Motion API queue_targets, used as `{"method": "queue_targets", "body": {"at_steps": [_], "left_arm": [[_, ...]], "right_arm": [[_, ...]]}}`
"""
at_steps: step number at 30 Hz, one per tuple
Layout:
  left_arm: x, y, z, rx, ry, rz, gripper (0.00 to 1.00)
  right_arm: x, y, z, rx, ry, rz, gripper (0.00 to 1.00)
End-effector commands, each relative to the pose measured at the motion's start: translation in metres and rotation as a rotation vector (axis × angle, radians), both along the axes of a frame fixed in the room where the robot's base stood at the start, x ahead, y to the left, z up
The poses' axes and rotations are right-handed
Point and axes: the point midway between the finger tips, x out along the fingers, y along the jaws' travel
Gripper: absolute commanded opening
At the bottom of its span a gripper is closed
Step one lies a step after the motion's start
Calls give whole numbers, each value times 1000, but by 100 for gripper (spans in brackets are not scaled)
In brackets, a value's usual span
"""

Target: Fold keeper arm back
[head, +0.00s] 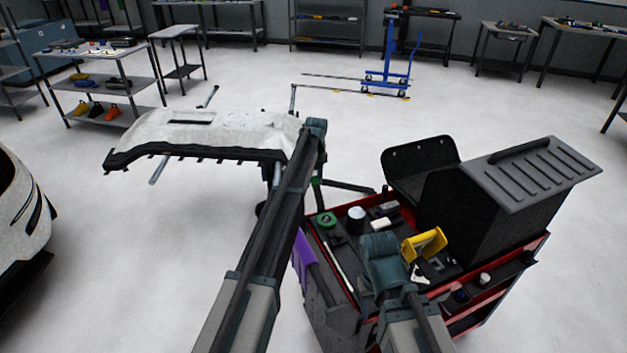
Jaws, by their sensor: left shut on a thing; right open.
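A white bumper (210,130) with a black lower edge rests on a stand, left of centre. A thin grey rod (293,100) of the stand rises behind the bumper's right end. My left gripper (316,126) is at the bumper's right end, shut on what appears to be the keeper arm; the gripper and forearm hide the held part. My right gripper (379,246) is open above the red tool cart (312,232), with its fingers hard to see.
The cart carries a yellow tool (424,244), a green roll (326,220), a white cup (356,217) and a large black box (500,205). A purple sheet (303,255) hangs on its left side. A white car (22,215) stands at the left edge. The floor between is clear.

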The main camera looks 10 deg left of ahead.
Motion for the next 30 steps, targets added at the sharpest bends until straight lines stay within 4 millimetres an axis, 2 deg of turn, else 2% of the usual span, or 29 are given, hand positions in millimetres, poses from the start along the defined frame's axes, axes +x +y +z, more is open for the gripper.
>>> {"method": "queue_targets", "body": {"at_steps": [16,17,21,30], "left_arm": [[1,2,0,5,-4,1,0],[1,2,0,5,-4,2,45],[1,2,0,4,-3,1,70],[1,1,0,2,-2,1,70]], "right_arm": [[0,0,0,0,0,0,50],[0,0,0,0,0,0,50],[0,0,0,0,0,0,50],[0,0,0,0,0,0,50]]}}
